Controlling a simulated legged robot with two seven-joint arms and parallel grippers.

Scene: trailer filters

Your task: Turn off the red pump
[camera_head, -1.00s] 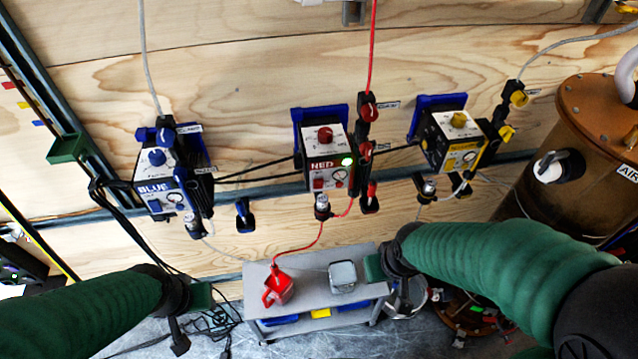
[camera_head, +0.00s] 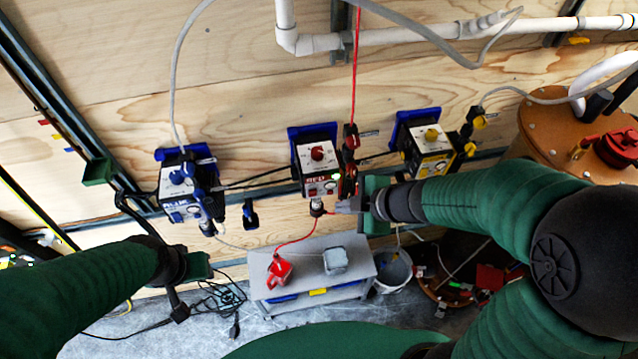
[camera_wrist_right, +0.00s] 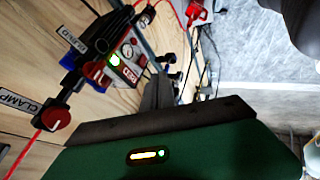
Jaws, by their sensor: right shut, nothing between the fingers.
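The red pump (camera_head: 311,159) is a white-topped box with a red knob, mounted on a blue bracket on the plywood wall. It also shows in the wrist view (camera_wrist_right: 118,66), where a green light on its front face is lit. My right gripper (camera_head: 346,204) is shut and empty, just below and right of the pump's front. In the wrist view its fingers (camera_wrist_right: 158,92) point toward the pump's lower side; I cannot tell whether they touch it. My left gripper (camera_head: 179,308) hangs low at the left, away from the pumps; its jaws are unclear.
The blue pump (camera_head: 180,180) is left and the yellow pump (camera_head: 432,143) right of the red one. Red clamps (camera_head: 351,140) and a red hose (camera_head: 357,70) run beside it. Below is a grey bench (camera_head: 305,258) with a red container (camera_head: 278,270). A brown tank (camera_head: 540,125) stands right.

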